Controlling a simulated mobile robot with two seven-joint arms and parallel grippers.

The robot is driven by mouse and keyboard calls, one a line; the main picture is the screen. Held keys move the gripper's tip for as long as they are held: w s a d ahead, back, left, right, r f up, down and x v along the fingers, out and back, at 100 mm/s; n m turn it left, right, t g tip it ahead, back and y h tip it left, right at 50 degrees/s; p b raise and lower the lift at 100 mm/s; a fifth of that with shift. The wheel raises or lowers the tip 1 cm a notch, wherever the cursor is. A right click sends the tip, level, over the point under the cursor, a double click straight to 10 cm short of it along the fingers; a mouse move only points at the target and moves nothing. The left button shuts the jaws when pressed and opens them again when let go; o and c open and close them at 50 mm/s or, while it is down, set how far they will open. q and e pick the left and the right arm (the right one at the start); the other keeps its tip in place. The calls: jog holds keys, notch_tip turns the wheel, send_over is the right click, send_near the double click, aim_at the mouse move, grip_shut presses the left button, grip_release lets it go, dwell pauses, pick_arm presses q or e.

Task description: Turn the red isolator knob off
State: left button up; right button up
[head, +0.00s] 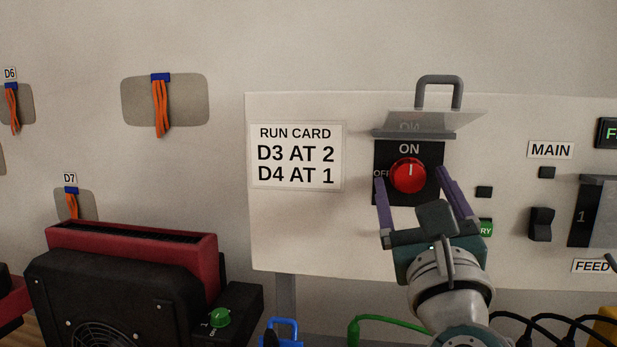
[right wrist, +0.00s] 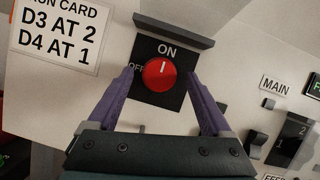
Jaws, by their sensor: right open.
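The red isolator knob (head: 408,175) sits on a black plate (head: 427,192) marked ON above and OFF at the left. Its white line points up at ON. A clear hinged cover (head: 430,124) with a grey handle is raised above the plate. My right gripper (head: 411,172) is open, its two purple fingers on either side of the knob. In the right wrist view, the knob (right wrist: 159,74) lies between and just beyond the fingertips (right wrist: 159,72); I cannot tell whether they touch it. My left gripper is not in view.
A run card (head: 296,156) reads D3 AT 2, D4 AT 1. Right of the knob are a black rocker switch (head: 541,224) and a MAIN label (head: 550,150). A red and black fan unit (head: 130,285) stands at lower left. A green cable (head: 385,320) runs below the panel.

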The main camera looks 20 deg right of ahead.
jog(key=shift+w, duration=0.1)
grip_shut()
dwell(0.7)
